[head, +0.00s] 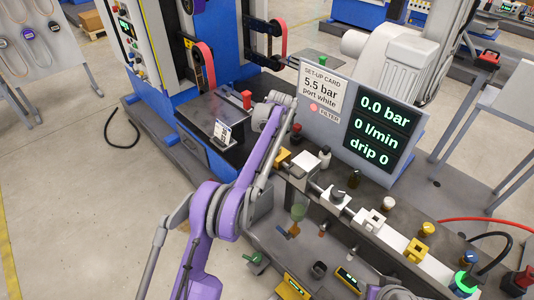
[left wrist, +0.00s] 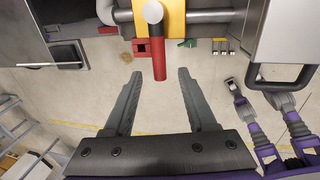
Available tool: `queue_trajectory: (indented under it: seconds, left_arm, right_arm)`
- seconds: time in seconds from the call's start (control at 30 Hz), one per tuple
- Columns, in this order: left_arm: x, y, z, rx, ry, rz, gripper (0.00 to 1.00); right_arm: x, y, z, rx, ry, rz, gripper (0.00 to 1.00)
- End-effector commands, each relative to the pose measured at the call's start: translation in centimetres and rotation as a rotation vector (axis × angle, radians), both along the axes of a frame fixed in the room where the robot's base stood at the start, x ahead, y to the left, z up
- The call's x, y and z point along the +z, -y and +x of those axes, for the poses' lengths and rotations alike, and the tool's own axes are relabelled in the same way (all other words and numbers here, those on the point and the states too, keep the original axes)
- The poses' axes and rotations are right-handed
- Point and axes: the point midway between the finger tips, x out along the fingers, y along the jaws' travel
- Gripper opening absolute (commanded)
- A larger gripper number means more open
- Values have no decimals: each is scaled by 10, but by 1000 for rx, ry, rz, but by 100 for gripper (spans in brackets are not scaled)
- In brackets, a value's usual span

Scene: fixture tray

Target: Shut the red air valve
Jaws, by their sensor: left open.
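The red air valve shows in the left wrist view as a red lever (left wrist: 158,62) hanging from a pale round hub (left wrist: 152,12) on a yellow body (left wrist: 177,20). In the head view I cannot tell it apart with certainty. My left gripper (left wrist: 160,73) is open and empty. Its two dark fingers stand on either side of the lever's lower end, with a gap on both sides in the picture. How far the lever lies in depth is unclear. In the head view my left arm reaches over the bench, and its fingers cannot be made out.
A grey panel (head: 424,152) shows 0.0 bar, 0 l/min and drip 0. A set-up card (head: 322,90) reads 5.5 bar, port white. A white rail (head: 399,239) with yellow fittings crosses the bench.

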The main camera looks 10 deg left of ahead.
Motion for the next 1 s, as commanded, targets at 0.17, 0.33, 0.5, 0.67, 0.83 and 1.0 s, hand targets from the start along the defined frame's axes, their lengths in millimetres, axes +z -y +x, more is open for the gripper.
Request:
queue_trajectory:
  seconds: [0.17,0.33,0.5,0.67,0.83,1.0]
  left_arm:
    - [37,6,-3,-1,1,0,57]
    - [55,10,-5,-1,1,0,57]
    - [60,11,-6,-1,0,0,57]
    - [60,11,-6,-1,0,0,57]
    - [59,10,-6,0,0,0,57]
    - [67,10,-10,-45,0,1,57]
  right_arm:
    - [5,0,2,0,5,0,50]
    - [8,0,4,0,7,0,50]
    - [9,0,4,0,8,0,50]
    - [9,0,4,0,7,0,50]
    - [9,0,4,0,7,0,50]
    - [9,0,4,0,7,0,50]
